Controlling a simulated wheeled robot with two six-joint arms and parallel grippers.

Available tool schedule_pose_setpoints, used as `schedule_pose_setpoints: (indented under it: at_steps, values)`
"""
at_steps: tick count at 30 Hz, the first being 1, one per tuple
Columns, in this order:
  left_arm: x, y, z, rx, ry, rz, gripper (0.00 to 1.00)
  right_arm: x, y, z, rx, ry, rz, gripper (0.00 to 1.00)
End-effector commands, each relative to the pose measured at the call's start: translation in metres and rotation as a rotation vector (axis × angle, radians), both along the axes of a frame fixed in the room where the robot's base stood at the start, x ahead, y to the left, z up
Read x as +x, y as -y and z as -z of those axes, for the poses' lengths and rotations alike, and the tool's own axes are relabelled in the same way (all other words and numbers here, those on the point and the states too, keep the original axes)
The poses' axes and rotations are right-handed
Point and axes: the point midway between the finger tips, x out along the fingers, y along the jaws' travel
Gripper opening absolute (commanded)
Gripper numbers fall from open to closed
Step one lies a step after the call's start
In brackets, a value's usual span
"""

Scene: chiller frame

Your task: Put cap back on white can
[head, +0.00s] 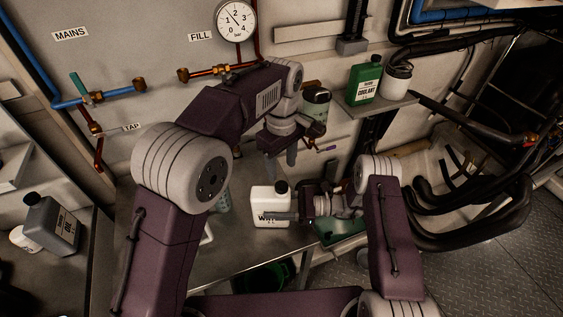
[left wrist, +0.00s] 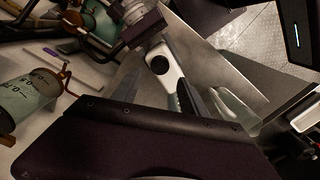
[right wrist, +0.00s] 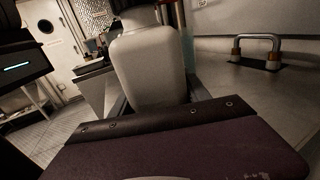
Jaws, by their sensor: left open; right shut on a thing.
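The white can (head: 268,204) stands at the right end of the metal bench in the head view, with a dark round top (head: 282,187). I cannot tell whether that is the cap or the bare neck. My right gripper (head: 289,214) is shut on the can from the right. The can (right wrist: 148,68) fills the space between its fingers in the right wrist view. My left gripper (head: 281,165) is open and empty, fingers down, just above the can's top. The can also shows in the left wrist view (left wrist: 166,70), beyond the left fingers. No loose cap is clearly visible.
A green coolant bottle (head: 365,80) and a white jar (head: 397,80) stand on a wall shelf. A grey oil can (head: 52,226) is at far left. Black hoses (head: 480,215) hang at right. A green bin (head: 264,275) is below the bench.

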Motion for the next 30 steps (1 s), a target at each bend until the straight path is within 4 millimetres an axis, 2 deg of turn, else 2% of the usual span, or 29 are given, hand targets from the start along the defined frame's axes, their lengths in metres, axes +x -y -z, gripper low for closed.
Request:
schedule_pose_setpoints:
  at_steps: [6, 12, 17, 25, 30]
  values:
    - [-0.001, -0.001, 0.036, 0.002, -0.005, 0.001, 0.51, 0.0, 0.0, 0.0, 0.0, -0.001, -0.001, 0.0]
    - [-0.001, 0.0, 0.064, 0.002, -0.003, 0.001, 0.51, 0.0, 0.0, 0.0, 0.0, -0.001, -0.001, 0.0]
    - [0.0, 0.0, 0.073, 0.0, 0.0, 0.001, 0.51, 0.0, 0.0, 0.0, 0.0, -0.001, 0.0, 0.0]
    - [0.0, 0.0, 0.074, -0.001, 0.001, 0.001, 0.51, 0.0, 0.0, 0.0, 0.0, -0.001, 0.0, 0.0]
    - [0.0, 0.0, 0.074, -0.001, 0.001, 0.001, 0.04, 0.0, 0.0, 0.0, 0.0, -0.001, 0.0, 0.0]
